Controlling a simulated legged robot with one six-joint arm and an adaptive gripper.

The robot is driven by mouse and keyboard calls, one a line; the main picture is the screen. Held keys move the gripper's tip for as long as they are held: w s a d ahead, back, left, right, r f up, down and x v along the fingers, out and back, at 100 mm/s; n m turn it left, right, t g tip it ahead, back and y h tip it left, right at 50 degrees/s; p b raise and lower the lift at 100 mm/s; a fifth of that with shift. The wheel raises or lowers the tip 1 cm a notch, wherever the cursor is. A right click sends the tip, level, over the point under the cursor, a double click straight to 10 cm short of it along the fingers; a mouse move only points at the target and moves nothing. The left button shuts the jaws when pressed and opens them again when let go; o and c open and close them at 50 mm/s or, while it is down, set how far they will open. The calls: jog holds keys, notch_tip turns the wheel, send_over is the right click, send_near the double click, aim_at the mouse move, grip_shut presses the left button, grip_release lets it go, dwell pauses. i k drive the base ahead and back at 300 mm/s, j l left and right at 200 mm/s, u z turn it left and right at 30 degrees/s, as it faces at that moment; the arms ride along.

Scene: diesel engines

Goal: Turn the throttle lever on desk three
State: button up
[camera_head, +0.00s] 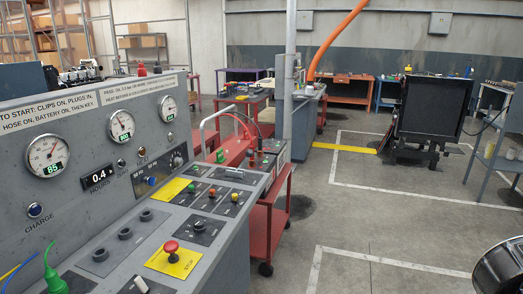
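A grey control desk (215,243) fills the left side, with a sloping top and an upright gauge panel (80,133). A small pale-handled lever or switch (141,285) sits at the desk's bottom edge, partly cut off. I cannot tell whether it is the throttle lever. A red mushroom button (171,248) stands on a yellow plate. Several dark knobs (125,233) and small coloured buttons (212,192) are on the top. No desk number is readable. My gripper is not in view.
A green cable plug (53,279) stands at bottom left. A red cart (268,218) is beyond the desk. A dark round object (500,266) is at bottom right. A black radiator-like unit (428,108) stands farther back. Floor (345,222) between is clear.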

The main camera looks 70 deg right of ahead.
aim_at(250, 153)
jog(key=k+l+z, duration=0.2)
jog(key=z, duration=0.25)
jog(key=k+l+z, duration=0.15)
jog(key=l+z, duration=0.35)
jog(key=j+z, duration=0.1)
jog(key=z, duration=0.95)
